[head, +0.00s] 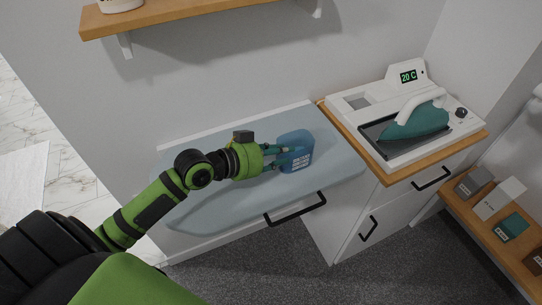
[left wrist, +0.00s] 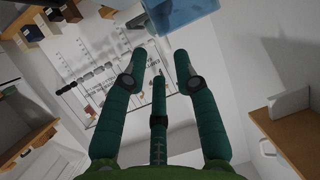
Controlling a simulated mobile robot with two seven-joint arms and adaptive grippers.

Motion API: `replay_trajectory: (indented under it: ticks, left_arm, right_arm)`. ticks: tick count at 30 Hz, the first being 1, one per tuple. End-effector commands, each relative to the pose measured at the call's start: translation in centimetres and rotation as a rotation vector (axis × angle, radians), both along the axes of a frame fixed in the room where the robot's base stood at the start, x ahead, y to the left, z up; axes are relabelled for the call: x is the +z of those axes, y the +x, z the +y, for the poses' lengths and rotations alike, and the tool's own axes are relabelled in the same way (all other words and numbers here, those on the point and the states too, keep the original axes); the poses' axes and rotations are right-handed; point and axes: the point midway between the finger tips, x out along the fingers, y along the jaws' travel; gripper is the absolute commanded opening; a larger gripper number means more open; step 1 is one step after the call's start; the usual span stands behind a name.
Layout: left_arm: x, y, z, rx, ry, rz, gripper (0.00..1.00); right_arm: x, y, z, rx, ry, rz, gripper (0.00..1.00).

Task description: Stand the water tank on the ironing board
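The blue water tank (head: 298,145), a small translucent block with white print on its front, is at the right part of the pale blue ironing board (head: 215,200). It looks upright and resting on the board. My left gripper (head: 287,159) is just left of the tank, its teal fingers pointing at it. In the left wrist view the fingers (left wrist: 155,70) are spread with nothing between them, and the tank (left wrist: 180,14) shows beyond their tips at the top edge, partly cut off. Whether a finger touches the tank I cannot tell. My right gripper is out of view.
Right of the board, a white iron station (head: 355,104) with a teal iron (head: 415,122) stands on a wooden-topped cabinet (head: 398,175). A black handle (head: 295,209) is at the board's front. A wooden shelf (head: 200,14) hangs above. The board's left part is bare.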

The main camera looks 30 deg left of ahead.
Motion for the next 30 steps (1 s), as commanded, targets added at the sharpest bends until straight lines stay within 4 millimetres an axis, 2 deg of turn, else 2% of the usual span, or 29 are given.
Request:
replay_trajectory:
  ticks: [3, 8, 30]
  left_arm:
    - [0.4, -1.4, 0.9, 0.001, 0.002, 0.001, 0.29]
    - [1.0, -2.3, 1.3, -0.001, -0.001, 0.002, 0.29]
    - [1.2, -2.4, 1.4, -0.001, -0.002, 0.000, 0.29]
  right_arm:
    - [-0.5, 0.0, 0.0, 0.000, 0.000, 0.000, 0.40]
    - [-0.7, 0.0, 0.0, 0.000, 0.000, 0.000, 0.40]
    - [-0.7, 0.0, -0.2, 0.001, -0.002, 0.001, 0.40]
